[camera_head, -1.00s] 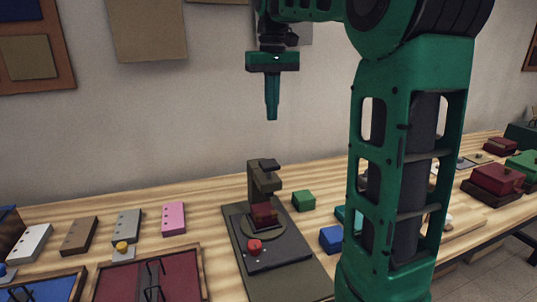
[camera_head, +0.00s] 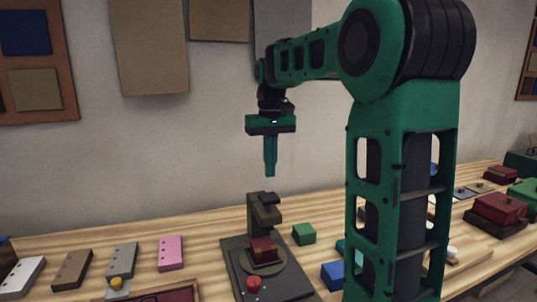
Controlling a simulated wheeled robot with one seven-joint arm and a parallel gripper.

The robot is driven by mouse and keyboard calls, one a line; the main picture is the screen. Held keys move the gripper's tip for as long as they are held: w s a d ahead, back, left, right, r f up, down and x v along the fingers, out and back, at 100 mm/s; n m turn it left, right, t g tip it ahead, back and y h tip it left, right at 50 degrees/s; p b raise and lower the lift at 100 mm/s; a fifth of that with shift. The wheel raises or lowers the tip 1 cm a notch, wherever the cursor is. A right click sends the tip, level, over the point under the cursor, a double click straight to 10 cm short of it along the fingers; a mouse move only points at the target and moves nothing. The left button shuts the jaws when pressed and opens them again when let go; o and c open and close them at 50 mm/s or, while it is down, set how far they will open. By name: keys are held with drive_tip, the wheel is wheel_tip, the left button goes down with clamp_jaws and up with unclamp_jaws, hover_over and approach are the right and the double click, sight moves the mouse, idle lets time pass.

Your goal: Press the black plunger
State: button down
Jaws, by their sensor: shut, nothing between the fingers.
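A dark press stand (camera_head: 256,222) stands on a flat black base (camera_head: 287,287) on the table. Its short overhanging head, with the black plunger (camera_head: 267,199) at the top, reaches out over a dark red block (camera_head: 263,249). The block sits on a round plate on the base. A red button (camera_head: 253,283) is at the front of the base. My gripper (camera_head: 270,174) is shut and empty, pointing straight down. Its fingertips show just above the press head, with a small gap between them in the picture. I cannot tell their exact depth relative to the plunger.
A green block (camera_head: 304,234) and a blue block (camera_head: 333,275) lie right of the press. Pink (camera_head: 170,253), grey (camera_head: 122,260), brown and white cases lie to the left. Dark red boxes (camera_head: 498,212) stand at the far right. My arm hides part of the table.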

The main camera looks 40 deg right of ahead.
sight(270, 196)
wheel_tip(270, 196, down, 6)
drive_tip(key=shift+f, duration=0.15)
idle(0.5)
